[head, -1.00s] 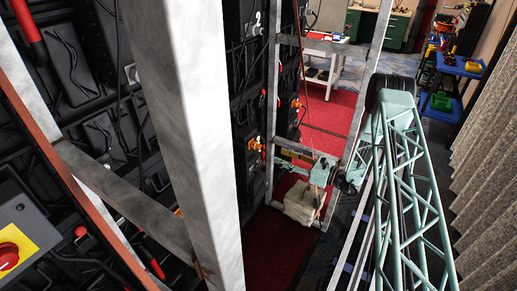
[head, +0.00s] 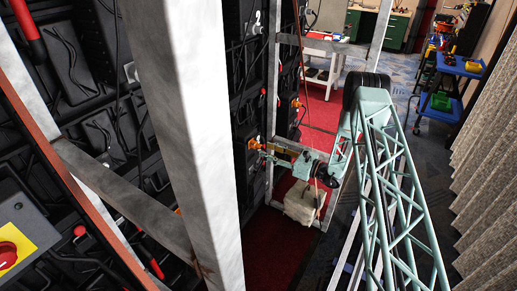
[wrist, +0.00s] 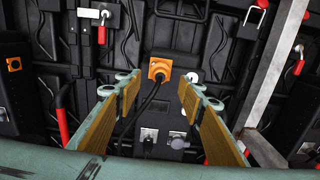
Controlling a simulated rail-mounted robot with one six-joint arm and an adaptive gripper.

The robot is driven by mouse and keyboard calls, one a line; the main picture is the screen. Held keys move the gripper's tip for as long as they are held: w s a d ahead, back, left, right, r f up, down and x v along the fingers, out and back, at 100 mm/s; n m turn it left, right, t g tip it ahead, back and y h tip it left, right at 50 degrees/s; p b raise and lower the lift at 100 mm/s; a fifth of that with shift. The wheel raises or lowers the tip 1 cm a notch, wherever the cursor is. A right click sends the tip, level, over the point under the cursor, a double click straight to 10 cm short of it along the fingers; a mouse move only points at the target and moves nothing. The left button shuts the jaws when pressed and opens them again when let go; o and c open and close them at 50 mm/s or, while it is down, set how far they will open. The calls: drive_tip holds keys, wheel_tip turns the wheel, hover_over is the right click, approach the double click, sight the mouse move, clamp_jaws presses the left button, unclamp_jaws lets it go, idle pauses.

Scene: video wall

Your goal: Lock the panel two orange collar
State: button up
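In the wrist view an orange collar (wrist: 159,70) with a black cable plug sits on the black panel wall, just beyond and between my fingertips. My gripper (wrist: 155,88) is open, its two tan-padded fingers apart on either side of the collar and cable, with nothing held. In the head view my gripper (head: 277,151) reaches left through the metal frame, close to an orange collar (head: 254,144) on the panel. Whether the fingers touch the collar cannot be told. Another orange fitting (wrist: 13,64) shows at the left of the wrist view.
A metal frame post (head: 185,140) stands close in the head view. A slanted metal bar (wrist: 275,65) crosses the wrist view's right side. Red-handled latches (wrist: 66,120) and cables line the panel. A pale block (head: 302,203) lies below my arm. The red carpet (head: 262,250) has free room.

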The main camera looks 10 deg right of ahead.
sight(262, 148)
drive_tip(key=shift+x, duration=2.85)
drive_tip(key=c, duration=0.8)
drive_tip(key=shift+c, duration=0.2)
